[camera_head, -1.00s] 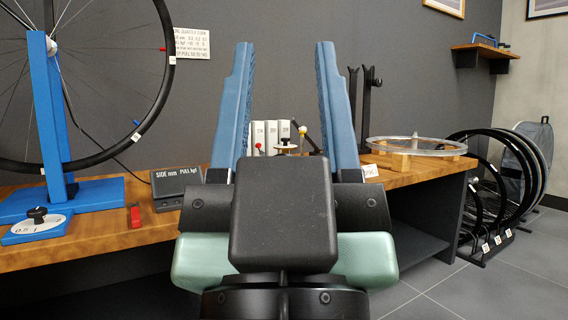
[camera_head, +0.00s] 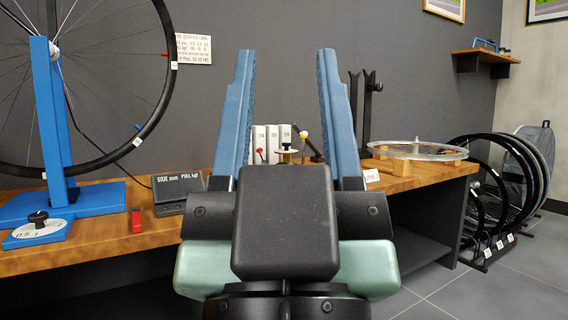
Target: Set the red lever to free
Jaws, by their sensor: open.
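My gripper (camera_head: 286,52) is open and empty, its two blue fingers pointing up and away, wide apart, in front of the bench. A small red block-like piece (camera_head: 136,219) stands at the bench's front edge, left of my gripper and apart from it. A small red knob (camera_head: 259,151) shows between the fingers, further back, beside white upright blocks (camera_head: 272,140). I cannot tell which of the two red things is the lever, and no free marking is legible. My wrist and fingers hide part of the bench middle.
The wooden bench (camera_head: 100,246) carries a blue wheel stand (camera_head: 50,130) with a large wheel (camera_head: 150,120) on the left. A dark display box (camera_head: 178,192) sits right of the red piece. A flat wheel (camera_head: 415,152) lies on wooden blocks at right. Several black hoops stand on the floor.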

